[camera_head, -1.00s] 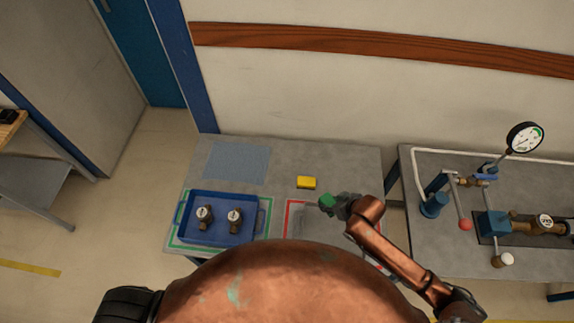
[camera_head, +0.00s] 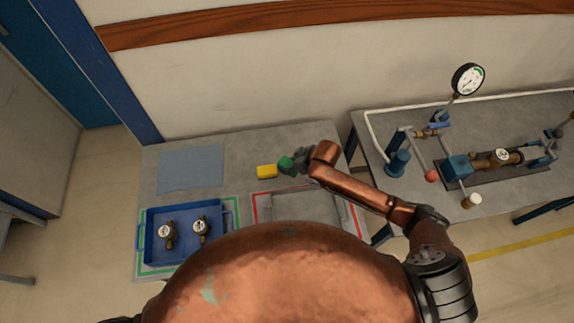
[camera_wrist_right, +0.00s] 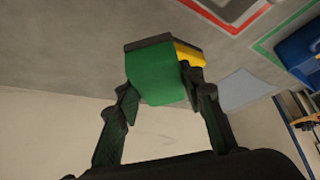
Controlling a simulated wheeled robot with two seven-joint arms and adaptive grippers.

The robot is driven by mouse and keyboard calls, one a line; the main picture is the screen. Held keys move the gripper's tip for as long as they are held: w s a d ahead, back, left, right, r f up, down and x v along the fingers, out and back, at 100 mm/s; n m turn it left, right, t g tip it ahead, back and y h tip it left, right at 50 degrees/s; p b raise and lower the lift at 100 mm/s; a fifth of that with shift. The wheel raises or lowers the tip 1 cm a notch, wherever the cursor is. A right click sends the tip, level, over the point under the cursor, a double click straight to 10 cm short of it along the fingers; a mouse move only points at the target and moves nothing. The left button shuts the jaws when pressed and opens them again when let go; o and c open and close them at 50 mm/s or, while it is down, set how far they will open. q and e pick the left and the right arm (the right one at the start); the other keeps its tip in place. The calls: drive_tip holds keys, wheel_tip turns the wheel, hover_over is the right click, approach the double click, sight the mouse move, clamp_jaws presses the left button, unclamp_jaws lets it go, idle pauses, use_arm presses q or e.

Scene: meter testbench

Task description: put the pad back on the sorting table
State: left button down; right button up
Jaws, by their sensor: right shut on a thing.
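My right gripper (camera_head: 291,162) is shut on a green pad (camera_head: 286,163) above the sorting table (camera_head: 235,168). In the right wrist view the green pad (camera_wrist_right: 155,78) sits between the two dark fingers of the gripper (camera_wrist_right: 165,85). A yellow block (camera_head: 266,171) is just left of the green pad in the head view. In the right wrist view the yellow block (camera_wrist_right: 190,55) is partly hidden behind the pad. I cannot tell whether the pad touches the table. My left gripper does not show.
A blue tray (camera_head: 226,222) with two gauges stands in a green outline at the table's left. A light blue mat (camera_head: 191,170) lies behind it. A red-outlined grey tray (camera_head: 270,210) is right of it. A second bench (camera_head: 390,112) with pipes stands at right.

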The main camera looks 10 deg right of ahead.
sight(289, 163)
drive_tip(key=w+f, duration=0.2)
drive_tip(key=f, duration=0.1)
drive_tip(key=w+f, duration=0.2)
drive_tip(key=shift+d+f, duration=0.15)
drive_tip(key=shift+d, duration=0.1)
drive_tip(key=shift+w+f, duration=0.1)
drive_tip(key=shift+f, duration=1.6)
drive_tip(key=shift+f, duration=0.15)
drive_tip(key=o, duration=1)
drive_tip(key=shift+d+r, duration=0.15)
drive_tip(key=shift+r, duration=0.3)
drive_tip(key=v, duration=1.1)
drive_tip(key=shift+d+r, duration=0.1)
drive_tip(key=shift+r, duration=0.05)
